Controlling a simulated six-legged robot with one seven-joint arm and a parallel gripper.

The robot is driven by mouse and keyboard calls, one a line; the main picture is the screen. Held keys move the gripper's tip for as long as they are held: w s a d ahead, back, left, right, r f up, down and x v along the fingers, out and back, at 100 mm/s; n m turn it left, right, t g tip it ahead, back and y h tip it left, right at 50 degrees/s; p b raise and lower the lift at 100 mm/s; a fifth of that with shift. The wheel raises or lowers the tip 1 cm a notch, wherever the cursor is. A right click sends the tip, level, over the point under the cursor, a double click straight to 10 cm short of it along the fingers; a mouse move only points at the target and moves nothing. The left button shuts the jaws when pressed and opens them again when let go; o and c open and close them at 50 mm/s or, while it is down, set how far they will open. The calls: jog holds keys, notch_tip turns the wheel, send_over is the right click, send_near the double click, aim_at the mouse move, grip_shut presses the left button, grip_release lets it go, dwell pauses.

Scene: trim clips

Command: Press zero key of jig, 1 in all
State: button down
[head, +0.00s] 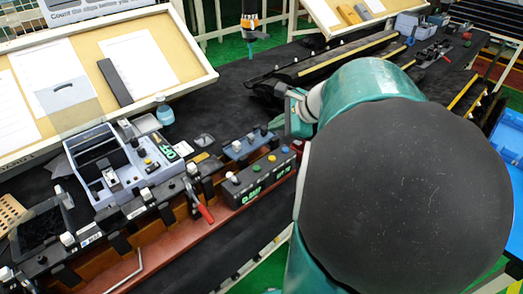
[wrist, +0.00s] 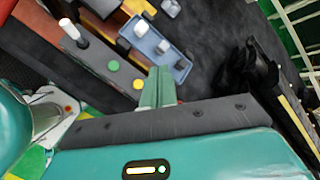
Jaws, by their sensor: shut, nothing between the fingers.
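The jig is a long reddish-brown rail (head: 150,246) with black clamps along it, crossing the head view from lower left to middle. The wrist view shows the green button (wrist: 113,66) and yellow button (wrist: 138,84) too. I cannot read which is the zero key. My gripper (wrist: 157,85) is shut and empty, its fingertips close beside the yellow button in the picture; contact cannot be told. My arm hides part of the bench.
A blue-grey plate with knobs (head: 243,147) lies behind the control box. A grey tray unit (head: 100,160) and a blue-capped bottle (head: 164,112) stand farther left. A red-handled clamp (head: 203,208) sticks out in front.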

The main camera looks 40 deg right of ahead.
send_over(275, 161)
jog(key=shift+f, duration=4.1)
jog(key=shift+f, duration=0.15)
jog(key=shift+f, duration=0.3)
jog(key=shift+f, duration=0.4)
jog(key=shift+r, duration=0.85)
notch_tip(275, 161, up, 5)
